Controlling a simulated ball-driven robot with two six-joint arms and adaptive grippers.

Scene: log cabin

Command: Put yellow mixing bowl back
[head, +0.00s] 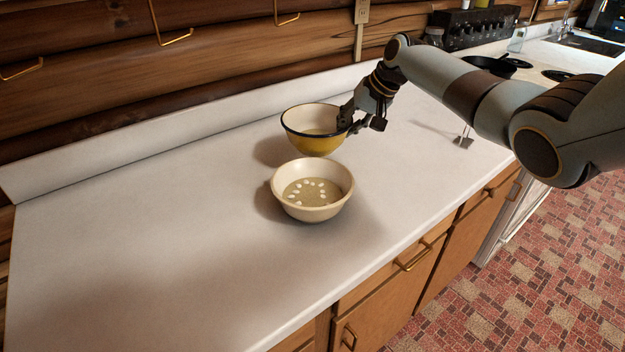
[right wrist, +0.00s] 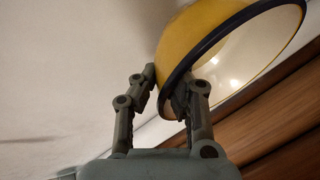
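The yellow mixing bowl (head: 316,142) has a dark rim and a cream inside. It stands or hangs just behind the cream bowl on the counter; I cannot tell whether its base touches the counter. My right gripper (head: 350,122) is at its right rim. In the right wrist view, the fingers (right wrist: 168,90) straddle the wall of the yellow bowl (right wrist: 190,40), one outside and one inside, and look closed on the rim. My left gripper is not in view.
A cream bowl (head: 313,204) with several small white pieces stands in front of the yellow bowl. The white counter (head: 130,250) is clear on the left. A small metal object (head: 464,138) lies at the right, and a black pan (head: 490,65) sits on the stove behind my arm.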

